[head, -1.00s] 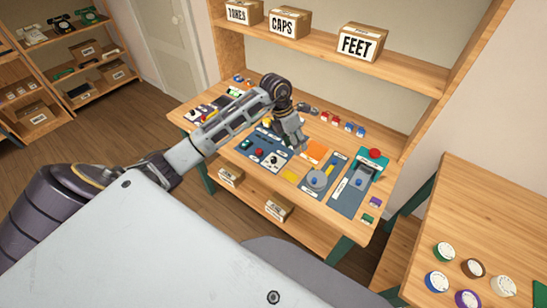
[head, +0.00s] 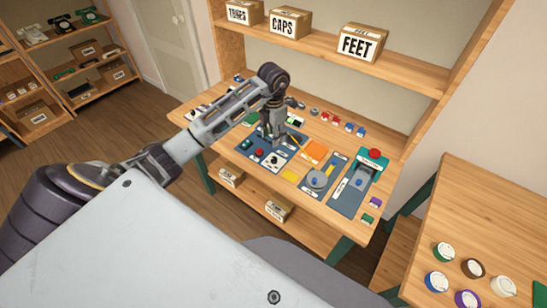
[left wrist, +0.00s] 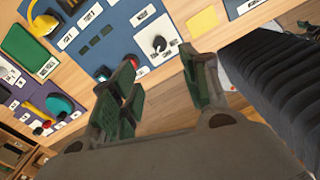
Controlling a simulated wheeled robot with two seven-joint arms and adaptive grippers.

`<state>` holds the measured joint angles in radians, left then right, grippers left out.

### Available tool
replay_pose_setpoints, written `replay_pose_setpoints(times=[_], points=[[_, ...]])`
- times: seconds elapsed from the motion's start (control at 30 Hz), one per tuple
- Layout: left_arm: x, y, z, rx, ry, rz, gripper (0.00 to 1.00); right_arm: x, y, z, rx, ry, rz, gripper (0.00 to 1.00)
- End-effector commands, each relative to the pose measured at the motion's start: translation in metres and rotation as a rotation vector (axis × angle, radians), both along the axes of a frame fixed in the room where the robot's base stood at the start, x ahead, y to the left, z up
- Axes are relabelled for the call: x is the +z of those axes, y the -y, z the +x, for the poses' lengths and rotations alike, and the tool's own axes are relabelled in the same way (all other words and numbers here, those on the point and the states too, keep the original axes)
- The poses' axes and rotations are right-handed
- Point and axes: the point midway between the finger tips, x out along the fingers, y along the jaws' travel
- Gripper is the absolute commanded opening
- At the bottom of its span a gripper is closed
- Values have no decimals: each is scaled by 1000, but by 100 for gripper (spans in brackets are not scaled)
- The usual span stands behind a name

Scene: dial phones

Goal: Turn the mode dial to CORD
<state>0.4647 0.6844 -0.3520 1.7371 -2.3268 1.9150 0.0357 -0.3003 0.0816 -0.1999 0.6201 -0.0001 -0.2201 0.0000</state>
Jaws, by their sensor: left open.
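The mode dial (head: 275,159) is a small dark knob on a white plate on a blue panel on the workbench. In the left wrist view the dial (left wrist: 158,44) shows near the top middle, just beyond the fingertips. The small labels around it are too blurred to read surely. My left gripper (head: 272,138) hangs over the blue panel, beside the dial on its far side. In the left wrist view its green-padded fingers (left wrist: 160,78) are apart with nothing between them. They do not appear to touch the dial. My right gripper is not in view.
A red button (head: 259,153) sits left of the dial on the same panel. Yellow (head: 291,176) and orange (head: 316,151) pads and a grey round dial (head: 319,179) lie to the right. A shelf with labelled boxes (head: 357,43) stands above the workbench.

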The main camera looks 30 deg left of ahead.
Motion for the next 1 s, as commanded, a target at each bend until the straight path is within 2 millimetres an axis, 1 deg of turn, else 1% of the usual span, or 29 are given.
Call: replay_pose_setpoints(times=[0.17, 0.53, 0.8, 1.0], points=[[-15, 0, -1, 0, -3, -1, 46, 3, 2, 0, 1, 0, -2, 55], [-63, 1, -1, 0, -3, -2, 46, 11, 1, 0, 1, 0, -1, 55], [-98, 1, -1, 1, -3, -2, 46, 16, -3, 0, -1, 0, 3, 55], [-120, 1, -1, 1, -2, -2, 46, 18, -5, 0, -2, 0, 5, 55]])
